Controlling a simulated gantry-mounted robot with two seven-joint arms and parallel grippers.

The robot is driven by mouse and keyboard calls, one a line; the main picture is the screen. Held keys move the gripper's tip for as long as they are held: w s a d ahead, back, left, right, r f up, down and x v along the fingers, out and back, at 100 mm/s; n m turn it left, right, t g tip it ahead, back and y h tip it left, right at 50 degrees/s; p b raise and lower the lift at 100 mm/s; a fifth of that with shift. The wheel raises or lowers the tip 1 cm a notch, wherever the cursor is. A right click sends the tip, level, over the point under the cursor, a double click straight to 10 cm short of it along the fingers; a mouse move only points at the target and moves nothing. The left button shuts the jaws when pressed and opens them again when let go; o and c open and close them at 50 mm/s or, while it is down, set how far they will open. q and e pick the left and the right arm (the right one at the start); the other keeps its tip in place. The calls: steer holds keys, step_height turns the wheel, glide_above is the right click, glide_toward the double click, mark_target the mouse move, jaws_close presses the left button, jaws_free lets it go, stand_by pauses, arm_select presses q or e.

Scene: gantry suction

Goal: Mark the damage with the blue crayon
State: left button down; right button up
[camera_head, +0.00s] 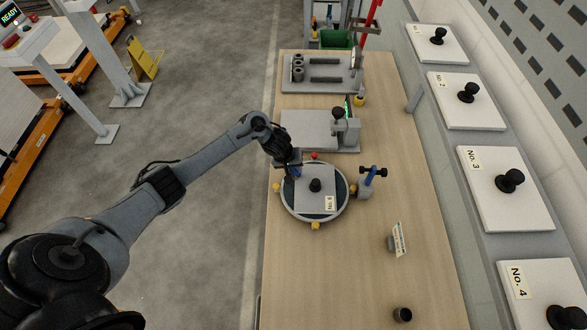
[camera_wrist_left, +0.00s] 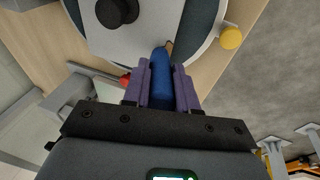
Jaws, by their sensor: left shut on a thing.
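My left gripper (camera_head: 293,170) is at the upper left part of the round fixture (camera_head: 345,198) on the bench. In the left wrist view the left gripper (camera_wrist_left: 161,82) is shut on the blue crayon (camera_wrist_left: 161,78), whose tip points at the fixture. A grey square plate (camera_head: 307,203) with a black knob (camera_head: 315,185) and a "No. 6"-like label lies on the fixture; the label is too small to read surely. Whether the tip touches the plate I cannot tell. No damage mark is clearly visible. My right gripper is not in view.
Yellow and red knobs ring the fixture. A blue-handled clamp (camera_head: 367,182) stands to its right. A grey device (camera_head: 310,128) sits behind. A small sign (camera_head: 398,240) and dark cup (camera_head: 402,315) stand nearer. Knobbed plates line the right shelf. The near bench is mostly clear.

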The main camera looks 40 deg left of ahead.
arm_select(q)
steer(key=shift+w+a, duration=0.8)
steer(key=shift+w, duration=0.05)
steer(key=shift+w+a+f+b, duration=0.1)
steer(key=shift+w+a+b, duration=0.2)
stand_by(0.5)
step_height(320, 180, up, 7)
steer(key=p, duration=0.9)
stand_by(0.4)
stand_by(0.3)
